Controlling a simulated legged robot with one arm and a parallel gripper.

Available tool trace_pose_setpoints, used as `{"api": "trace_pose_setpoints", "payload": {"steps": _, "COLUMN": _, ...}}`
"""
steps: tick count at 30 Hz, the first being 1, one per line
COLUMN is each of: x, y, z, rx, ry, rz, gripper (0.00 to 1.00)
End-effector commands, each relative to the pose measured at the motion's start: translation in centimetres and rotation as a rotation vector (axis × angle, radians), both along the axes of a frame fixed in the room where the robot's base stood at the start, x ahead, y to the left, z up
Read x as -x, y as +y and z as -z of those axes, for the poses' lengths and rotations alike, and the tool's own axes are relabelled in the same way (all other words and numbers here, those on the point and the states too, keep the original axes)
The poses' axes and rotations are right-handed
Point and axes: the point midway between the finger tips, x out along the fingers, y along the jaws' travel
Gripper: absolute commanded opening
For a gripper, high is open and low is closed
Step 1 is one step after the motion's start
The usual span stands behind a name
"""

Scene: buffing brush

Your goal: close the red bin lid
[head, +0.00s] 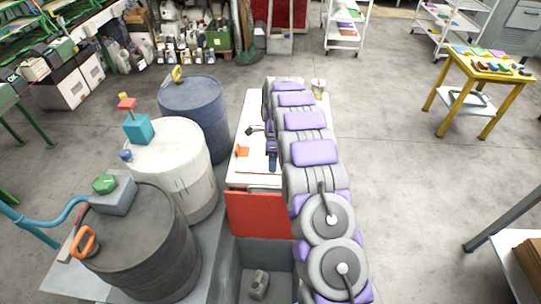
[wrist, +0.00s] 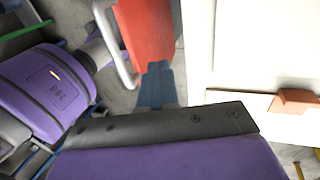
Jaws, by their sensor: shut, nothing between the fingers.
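The red bin lid (head: 255,215) stands up steeply at the back of an open grey bin (head: 254,253). In the wrist view the red lid (wrist: 147,30) is at the top, with a pale looped handle (wrist: 112,42) along its left side. My gripper (head: 272,165) is over the white top behind the lid, its blue fingers pointing toward the lid. In the wrist view my gripper (wrist: 158,70) is shut and empty, just below the lid in the picture. I cannot tell whether it touches the lid.
A grey object (head: 259,284) lies in the bin. The white cabinet top (head: 252,118) holds an orange item (head: 241,151). Dark (head: 135,240), white (head: 180,165) and blue (head: 200,110) drums stand at the left. A yellow table (head: 490,66) is far right, with open floor before it.

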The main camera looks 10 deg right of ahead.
Motion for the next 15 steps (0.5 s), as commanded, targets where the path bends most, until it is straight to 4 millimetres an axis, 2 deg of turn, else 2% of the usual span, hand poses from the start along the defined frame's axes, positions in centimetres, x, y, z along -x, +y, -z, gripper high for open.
{"api": "trace_pose_setpoints", "payload": {"steps": 1, "x": 0.5, "y": 0.3, "z": 1.2, "rx": 0.001, "ry": 0.006, "rz": -0.001, "gripper": 0.00}}
{"api": "trace_pose_setpoints", "payload": {"steps": 15, "x": 3.7, "y": 1.5, "z": 1.3, "rx": 0.003, "ry": 0.003, "rz": -0.002, "gripper": 0.00}}
